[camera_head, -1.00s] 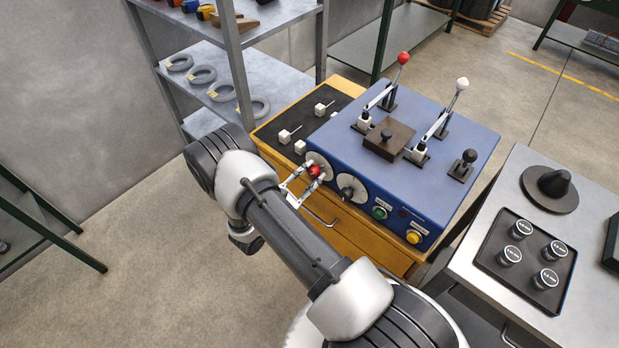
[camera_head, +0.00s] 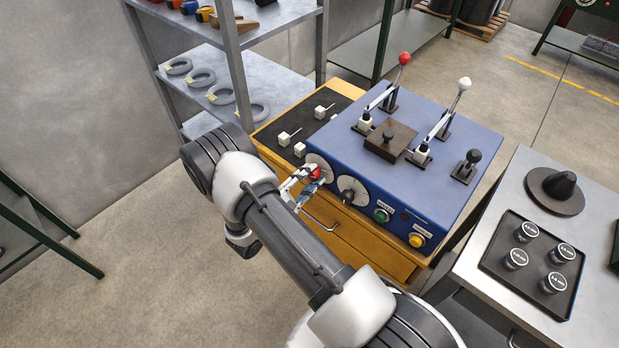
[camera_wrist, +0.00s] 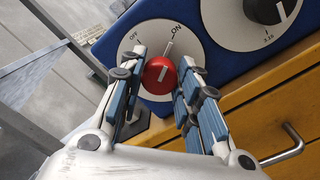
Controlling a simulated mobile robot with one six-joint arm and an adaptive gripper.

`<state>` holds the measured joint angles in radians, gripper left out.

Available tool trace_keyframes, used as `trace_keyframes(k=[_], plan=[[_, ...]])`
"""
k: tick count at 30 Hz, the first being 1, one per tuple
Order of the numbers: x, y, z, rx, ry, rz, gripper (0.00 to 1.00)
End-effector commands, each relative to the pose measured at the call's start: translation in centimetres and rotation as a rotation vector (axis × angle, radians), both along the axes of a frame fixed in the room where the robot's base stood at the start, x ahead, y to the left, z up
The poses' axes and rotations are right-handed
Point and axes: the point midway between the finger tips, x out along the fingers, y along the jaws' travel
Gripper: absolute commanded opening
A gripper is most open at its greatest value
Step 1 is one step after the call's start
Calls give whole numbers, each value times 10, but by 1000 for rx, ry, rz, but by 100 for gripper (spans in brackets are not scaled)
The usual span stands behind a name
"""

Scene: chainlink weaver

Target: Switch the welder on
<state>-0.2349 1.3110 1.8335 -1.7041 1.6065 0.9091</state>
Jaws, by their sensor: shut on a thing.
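The welder (camera_head: 430,120) is a blue box on a wooden cabinet. A red knob (camera_head: 314,173) sits on the left round dial of its front face. In the wrist view the red knob (camera_wrist: 159,75) stands on a white dial (camera_wrist: 150,30) marked OFF and ON. A pale pointer rises from the knob towards the ON mark. My gripper (camera_wrist: 161,72) is shut on the red knob, one finger at each side. In the head view my gripper (camera_head: 308,178) reaches the dial from the front left.
A second dial with a black knob (camera_head: 348,196), a green button (camera_head: 382,215) and a yellow button (camera_head: 417,240) are to the right. Levers with a red ball (camera_head: 404,58) and white ball (camera_head: 464,84) stand on top. A drawer handle (camera_wrist: 284,147) juts out below.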

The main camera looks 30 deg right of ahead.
Motion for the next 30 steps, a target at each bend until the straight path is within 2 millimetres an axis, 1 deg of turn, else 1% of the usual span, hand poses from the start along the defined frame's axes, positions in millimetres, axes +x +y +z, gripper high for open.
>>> trace_keyframes(k=[6,7,15,16,26,29,30], plan=[[0,0,0,0,1,-1,7],[0,0,0,0,1,-1,32],[0,0,0,0,2,-1,50],[0,0,0,0,2,-1,51],[0,2,0,0,1,1,51],[-3,10,0,0,2,2,51],[-5,16,-1,-1,2,4,51]])
